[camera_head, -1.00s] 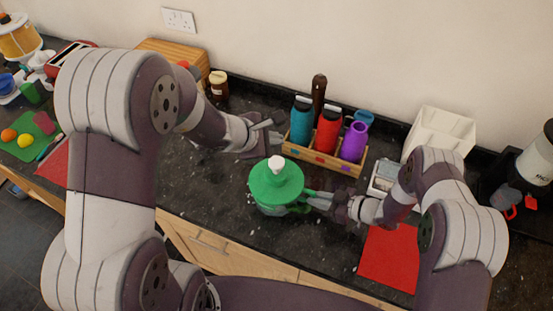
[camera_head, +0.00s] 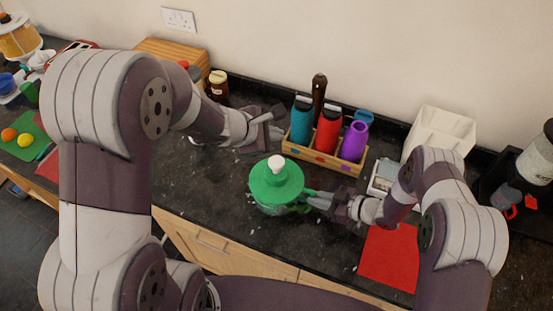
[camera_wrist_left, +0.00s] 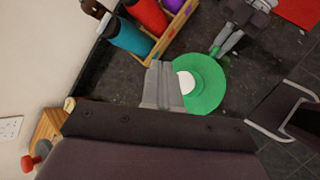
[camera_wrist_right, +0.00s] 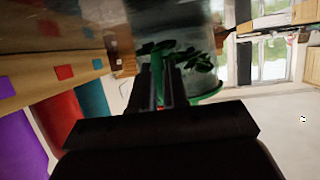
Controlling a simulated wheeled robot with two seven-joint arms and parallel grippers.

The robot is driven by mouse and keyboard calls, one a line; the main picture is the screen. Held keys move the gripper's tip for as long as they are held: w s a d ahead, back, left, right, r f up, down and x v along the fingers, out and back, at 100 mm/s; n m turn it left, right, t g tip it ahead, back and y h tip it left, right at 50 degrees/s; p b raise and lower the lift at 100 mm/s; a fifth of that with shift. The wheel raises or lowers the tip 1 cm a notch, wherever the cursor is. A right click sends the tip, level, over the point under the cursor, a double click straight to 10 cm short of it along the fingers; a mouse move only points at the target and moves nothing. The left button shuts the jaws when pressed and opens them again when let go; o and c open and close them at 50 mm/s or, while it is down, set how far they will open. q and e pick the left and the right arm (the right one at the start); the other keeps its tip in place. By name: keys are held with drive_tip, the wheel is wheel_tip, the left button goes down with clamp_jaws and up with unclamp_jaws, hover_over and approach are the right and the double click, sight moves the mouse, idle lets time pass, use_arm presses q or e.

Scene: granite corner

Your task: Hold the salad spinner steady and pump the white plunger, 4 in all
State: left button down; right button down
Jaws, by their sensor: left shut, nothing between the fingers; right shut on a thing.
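The salad spinner (camera_head: 277,187) stands on the dark counter, with a round green lid and a clear bowl holding green leaves (camera_wrist_right: 192,55). Its white plunger (camera_head: 276,162) stands up from the lid's centre; it also shows in the left wrist view (camera_wrist_left: 187,83). My left gripper (camera_head: 275,126) is shut and empty, up behind the spinner and apart from the plunger in the head view. My right gripper (camera_head: 312,199) is shut on the spinner at its right side, where a green part shows; its fingers partly hide the exact grip.
A wooden caddy (camera_head: 325,160) with teal, red and purple bottles stands just behind the spinner. A white bin (camera_head: 440,132) stands at the back right. A red mat (camera_head: 390,258) lies at the front right. The counter left of the spinner is clear.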

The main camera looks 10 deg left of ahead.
sight(276, 162)
use_arm(q)
drive_tip(key=shift+f, duration=3.35)
drive_tip(key=shift+f, duration=0.15)
drive_tip(key=shift+f, duration=0.3)
drive_tip(key=shift+f, duration=1.55)
idle(0.5)
drive_tip(key=shift+r, duration=2)
drive_tip(key=shift+r, duration=2.5)
